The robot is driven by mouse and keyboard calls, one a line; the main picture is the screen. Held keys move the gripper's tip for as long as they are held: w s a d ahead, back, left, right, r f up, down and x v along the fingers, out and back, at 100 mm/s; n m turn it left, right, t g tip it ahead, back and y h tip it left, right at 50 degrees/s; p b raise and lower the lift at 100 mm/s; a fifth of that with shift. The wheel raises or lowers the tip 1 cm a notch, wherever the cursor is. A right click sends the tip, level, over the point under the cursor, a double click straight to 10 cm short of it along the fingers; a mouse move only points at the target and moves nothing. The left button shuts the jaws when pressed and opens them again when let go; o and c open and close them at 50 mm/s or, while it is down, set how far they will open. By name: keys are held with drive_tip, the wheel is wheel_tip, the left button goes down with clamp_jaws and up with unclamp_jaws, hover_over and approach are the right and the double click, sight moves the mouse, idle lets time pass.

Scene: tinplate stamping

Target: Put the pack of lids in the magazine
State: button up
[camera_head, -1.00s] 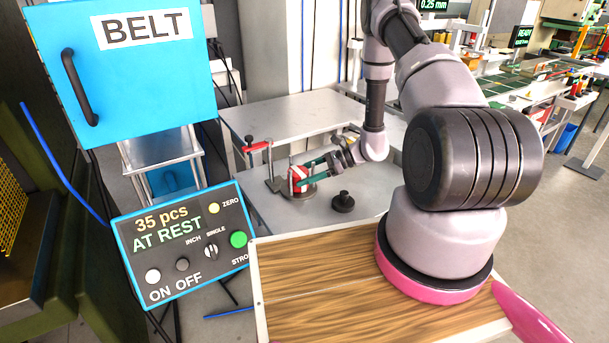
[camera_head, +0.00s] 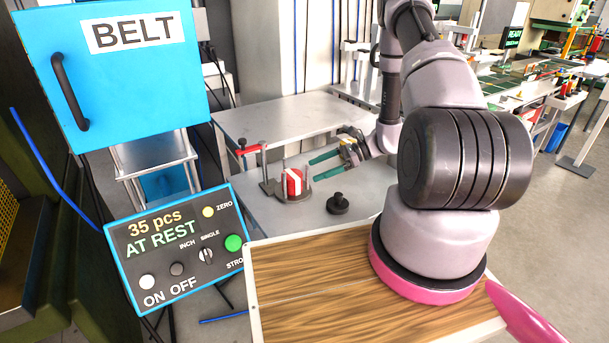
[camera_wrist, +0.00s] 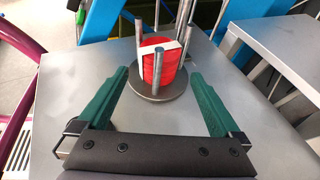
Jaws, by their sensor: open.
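The pack of lids is a red stack with a white band (camera_head: 293,183), standing among the upright metal rods of the magazine. In the wrist view the red pack (camera_wrist: 152,68) is inside the rods, above the magazine's round base plate (camera_wrist: 172,94). My gripper (camera_head: 311,170) has green fingers and is to the right of the magazine in the head view. In the wrist view my gripper (camera_wrist: 160,78) is open and empty, its fingers apart on either side and short of the pack. Rods hide part of the pack.
A black knobbed weight (camera_head: 338,204) stands on the grey table (camera_head: 375,187) right of the magazine. A red-topped clamp post (camera_head: 252,149) stands to its left. A blue-framed control panel (camera_head: 180,252) reads 35 pcs, AT REST. A blue BELT box (camera_head: 117,70) is at upper left.

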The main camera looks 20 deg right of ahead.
drive_tip(key=shift+v, duration=2.4)
drive_tip(key=s+a+r+n+g+h, duration=0.1)
drive_tip(key=s+a+r+n+h, duration=0.15)
drive_tip(key=r, duration=0.55)
drive_tip(key=s+a+r+n+h, duration=0.1)
drive_tip(key=r+n, duration=0.2)
drive_tip(key=r, duration=0.5)
drive_tip(key=s+a+r+n+g+h, duration=0.1)
drive_tip(key=r+n+h, duration=0.15)
drive_tip(key=r, duration=0.55)
drive_tip(key=s+r+n+t+h, duration=0.5)
drive_tip(key=s+r+n+t, duration=0.2)
drive_tip(key=s+r, duration=0.9)
wheel_tip(320, 180, up, 2)
drive_tip(key=shift+s+a+r, duration=0.1)
drive_tip(key=shift+s+a, duration=0.05)
drive_tip(key=shift+a, duration=0.25)
